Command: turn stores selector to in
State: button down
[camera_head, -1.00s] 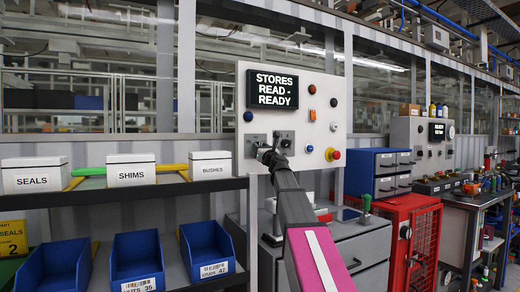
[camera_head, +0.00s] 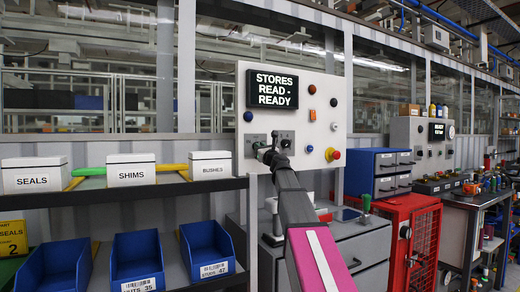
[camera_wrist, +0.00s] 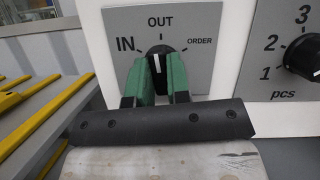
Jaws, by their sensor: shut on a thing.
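The stores selector is a black knob (camera_wrist: 158,55) with a white pointer line on a grey plate (camera_wrist: 200,20) marked IN, OUT and ORDER. In the wrist view the pointer looks roughly upright, towards OUT. The green fingers of my gripper (camera_wrist: 158,78) are shut on the knob, one on each side, and hide much of it. In the head view my gripper (camera_head: 265,150) reaches the lower left of the control panel (camera_head: 320,92); the knob there is hidden behind it.
A second black knob (camera_wrist: 303,57) marked 1, 2, 3 pcs sits close to the right of the selector. A red button (camera_head: 333,154) is on the panel's lower right. The shelf (camera_head: 110,194) with white boxes and blue bins stands to the left.

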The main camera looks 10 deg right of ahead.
jog(key=n+g+y, duration=0.1)
jog(key=n, duration=0.3)
jog(key=n+g+y, duration=0.1)
jog(key=n+g, duration=0.1)
jog(key=n, duration=0.3)
jog(key=n+g+y, duration=0.1)
jog(key=n+y, duration=0.1)
jog(key=n, duration=0.2)
jog(key=shift+n+g, duration=0.4)
jog(key=shift+n, duration=0.3)
jog(key=c, duration=1.1)
grip_release()
